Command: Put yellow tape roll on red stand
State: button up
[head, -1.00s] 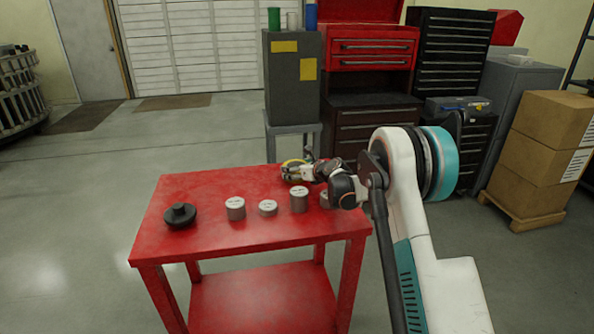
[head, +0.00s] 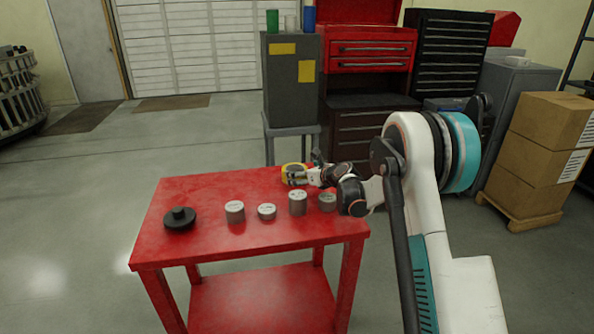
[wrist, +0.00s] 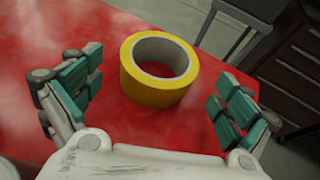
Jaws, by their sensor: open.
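The yellow tape roll (wrist: 157,92) lies flat on the red stand's top (wrist: 40,130), near its far right corner. In the wrist view it sits ahead of and between the two spread fingers of my gripper (wrist: 160,100), with no contact visible. My gripper is open and low over the table. In the head view my gripper (head: 302,176) partly hides the tape roll (head: 287,168). The red stand (head: 215,187) appears as a red table with a lower shelf; no other red stand shows.
A black stepped disc (head: 180,217) is at the table's left. Several grey cylinders stand in a row along the front, including a tall one (head: 298,203) and one near my wrist (head: 327,201). A grey stool (head: 292,130) with a cabinet stands behind. The table's left back is clear.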

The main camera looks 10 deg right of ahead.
jog(key=p+v, duration=0.1)
jog(key=v, duration=0.5)
jog(key=shift+s+d+r, duration=0.15)
jog(key=shift+s, duration=0.05)
jog(key=shift+s+r, duration=0.15)
jog(key=shift+s, duration=0.05)
jog(key=s+a+r+n+g, duration=0.1)
jog(key=s+a+r+n, duration=0.1)
jog(key=s+r+n, duration=0.4)
jog(key=s+a+r+n+g+h, duration=0.1)
jog(key=s+a+r+n, duration=0.2)
jog(key=s, duration=0.6)
jog(key=s+a+r+n+g, duration=0.1)
jog(key=s+r+n, duration=0.4)
jog(key=s+n, duration=0.2)
jog(key=s+d+f+n+g+h, duration=0.1)
jog(key=s+n, duration=0.6)
jog(key=s, duration=0.7)
jog(key=s+d+f+n+g+h, duration=0.1)
jog(key=s+f+n+h, duration=0.1)
jog(key=s+n, duration=0.6)
jog(key=s+h, duration=0.1)
jog(key=s, duration=0.5)
jog(key=shift+f+n+g, duration=0.3)
jog(key=shift+f, duration=0.1)
